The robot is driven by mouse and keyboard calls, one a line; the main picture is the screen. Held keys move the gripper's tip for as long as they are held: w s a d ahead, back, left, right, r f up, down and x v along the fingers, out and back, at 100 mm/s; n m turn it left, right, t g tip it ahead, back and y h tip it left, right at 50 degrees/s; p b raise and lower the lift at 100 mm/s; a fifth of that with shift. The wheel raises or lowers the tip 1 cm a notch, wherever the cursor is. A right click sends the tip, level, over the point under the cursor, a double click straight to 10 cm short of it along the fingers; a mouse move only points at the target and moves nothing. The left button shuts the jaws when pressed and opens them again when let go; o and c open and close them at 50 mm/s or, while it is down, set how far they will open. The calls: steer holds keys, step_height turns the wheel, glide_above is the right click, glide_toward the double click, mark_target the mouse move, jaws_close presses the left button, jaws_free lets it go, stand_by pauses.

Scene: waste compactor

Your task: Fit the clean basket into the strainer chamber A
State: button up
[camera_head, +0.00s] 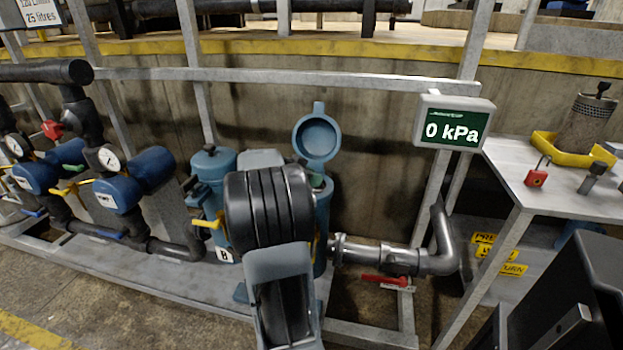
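A blue strainer chamber (323,208) stands behind my arm with its round lid (317,138) swung up open. Its mouth and most of its body are hidden by my arm, and no letter shows on it. To its left is a second blue chamber (212,167), lid down, with a label B below it. A cylindrical basket with a brownish, speckled wall (584,122) stands upright in a yellow tray (545,143) on the bench at right. No clean-looking basket shows. My gripper is hidden behind my black and grey arm links, so its hold cannot be seen.
A display (454,123) reads 0 kPa. A red-handled valve (385,280) sits on the pipe right of the open chamber. Blue pumps (120,190) and pipes fill the left. A grey rail crosses behind.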

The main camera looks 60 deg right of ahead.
steer(key=o, duration=0.5)
steer(key=shift+c, duration=0.2)
steer(key=shift+r, duration=0.1)
